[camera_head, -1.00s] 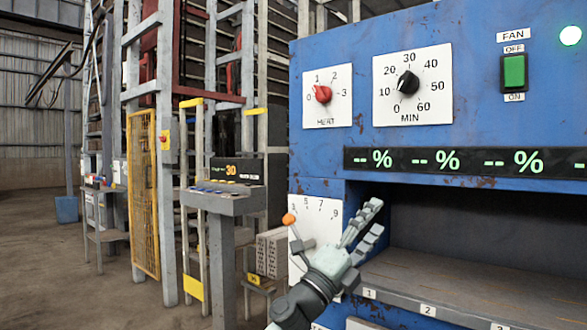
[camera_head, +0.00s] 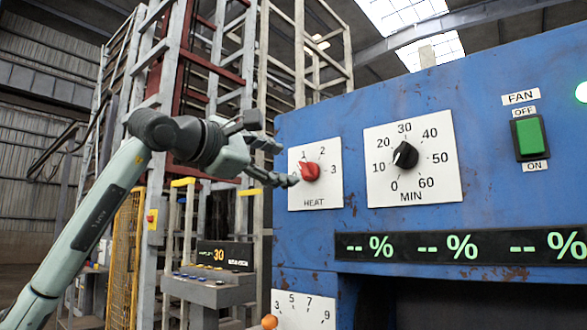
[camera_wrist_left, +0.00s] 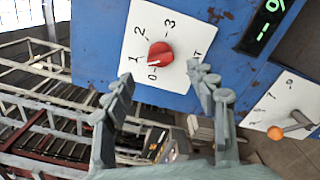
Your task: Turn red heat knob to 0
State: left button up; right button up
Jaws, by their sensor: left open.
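The red heat knob (camera_head: 310,172) sits on a white dial plate (camera_head: 315,198) on the blue panel. It also shows in the left wrist view (camera_wrist_left: 161,55), where its pale pointer mark appears to lie between 0 and 1. My right gripper is not in view.
Right of the heat dial are the black minute knob (camera_head: 405,155) and the green fan switch (camera_head: 529,136). A percent display (camera_head: 465,247) runs below them. An orange-tipped lever (camera_head: 269,321) is low at the left. A grey control stand (camera_head: 215,290) stands behind.

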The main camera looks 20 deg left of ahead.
aim_at(301, 170)
pick_arm(q)
jog(key=p+x, duration=0.1)
jog(key=x, duration=0.4)
jog(key=shift+w+d, duration=0.15)
jog(key=shift+w, duration=0.05)
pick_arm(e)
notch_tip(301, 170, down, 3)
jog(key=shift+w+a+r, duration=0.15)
pick_arm(q)
jog(key=c, duration=1.2)
